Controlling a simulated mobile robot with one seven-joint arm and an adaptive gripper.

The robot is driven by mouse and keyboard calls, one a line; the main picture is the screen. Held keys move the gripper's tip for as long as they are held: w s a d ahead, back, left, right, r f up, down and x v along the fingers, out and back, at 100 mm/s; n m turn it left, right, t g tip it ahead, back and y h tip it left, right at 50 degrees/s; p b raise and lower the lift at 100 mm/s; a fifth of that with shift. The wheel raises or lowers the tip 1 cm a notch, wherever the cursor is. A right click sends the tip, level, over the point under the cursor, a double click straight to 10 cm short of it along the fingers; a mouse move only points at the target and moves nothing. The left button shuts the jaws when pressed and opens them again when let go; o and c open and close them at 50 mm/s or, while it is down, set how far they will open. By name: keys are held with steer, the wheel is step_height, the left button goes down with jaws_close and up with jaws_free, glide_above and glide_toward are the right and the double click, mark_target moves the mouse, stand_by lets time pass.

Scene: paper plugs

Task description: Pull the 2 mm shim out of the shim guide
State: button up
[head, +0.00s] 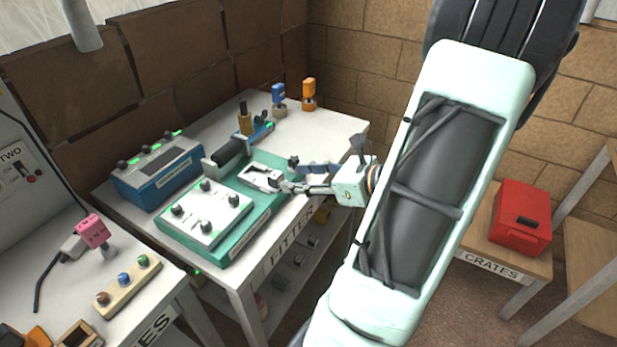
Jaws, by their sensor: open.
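My gripper (285,176) reaches in from the right over the front edge of the fitting table, its fingers open and pointing left. Its fingertips are close to a small white fixture (259,172) with a dark slot, on the right part of the green base (225,255). This fixture looks like the shim guide, but its label is not readable. The 2 mm shim is too small to make out, and the fingers partly cover that area. I cannot tell whether the fingertips touch anything.
A white panel with dark knobs (205,211) lies on the base's left part. A black cylinder on a grey block (228,152) stands behind it. A blue instrument box (157,170) is at the back left. Blue (279,98) and orange (309,94) tools stand at the back. The back right tabletop is clear.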

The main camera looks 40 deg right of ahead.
mark_target(281, 177)
steer(key=x, duration=0.8)
steer(key=shift+b, duration=0.35)
jaws_close()
